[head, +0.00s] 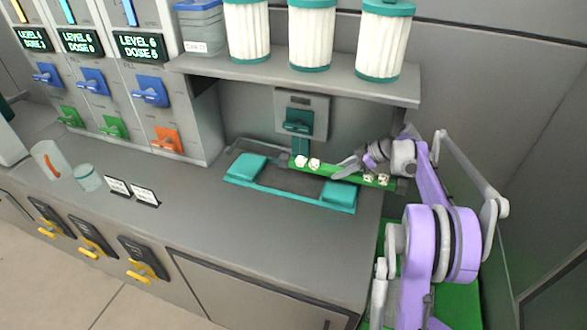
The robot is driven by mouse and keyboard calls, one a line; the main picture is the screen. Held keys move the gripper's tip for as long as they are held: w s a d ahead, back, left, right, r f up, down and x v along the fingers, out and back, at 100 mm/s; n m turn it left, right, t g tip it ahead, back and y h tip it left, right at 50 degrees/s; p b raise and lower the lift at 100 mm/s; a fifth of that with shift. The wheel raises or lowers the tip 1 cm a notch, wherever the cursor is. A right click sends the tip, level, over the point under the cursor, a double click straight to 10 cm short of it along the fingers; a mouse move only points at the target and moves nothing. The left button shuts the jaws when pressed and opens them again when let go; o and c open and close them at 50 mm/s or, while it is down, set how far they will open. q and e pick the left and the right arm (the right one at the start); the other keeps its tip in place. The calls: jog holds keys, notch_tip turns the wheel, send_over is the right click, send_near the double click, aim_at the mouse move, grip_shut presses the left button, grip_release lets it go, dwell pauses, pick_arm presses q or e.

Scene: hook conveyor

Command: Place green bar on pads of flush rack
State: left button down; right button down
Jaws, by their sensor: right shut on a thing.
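The green bar (335,172) carries small whitish pieces near both ends. My right gripper (345,170) is shut on the bar near its middle and holds it over the back part of the flush rack (280,193). The rack is a low frame on the counter with a teal pad (247,168) at its left and another teal pad (338,195) at its right. The bar shows behind the right pad and to the right of the left pad; I cannot tell its exact height. My left gripper is not in view.
A wall unit with a teal lever (298,122) stands close behind the bar. A shelf (300,78) with several white filter cylinders (311,35) hangs above. Dispensers (95,85) stand left.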

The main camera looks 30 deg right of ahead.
aim_at(294, 159)
jog(key=w+a, duration=0.3)
jog(key=w, duration=0.1)
jog(key=w+a, duration=0.7)
jog(key=shift+w+a, duration=0.15)
jog(key=shift+w, duration=0.25)
jog(key=f, duration=0.3)
jog(key=shift+w+a+f, duration=0.15)
jog(key=shift+w+f, duration=0.05)
jog(key=shift+f, duration=0.05)
jog(key=shift+c, duration=2.2)
grip_release()
jog(key=v, duration=1.2)
jog(key=shift+s+r+p, duration=0.1)
jog(key=shift+p, duration=0.3)
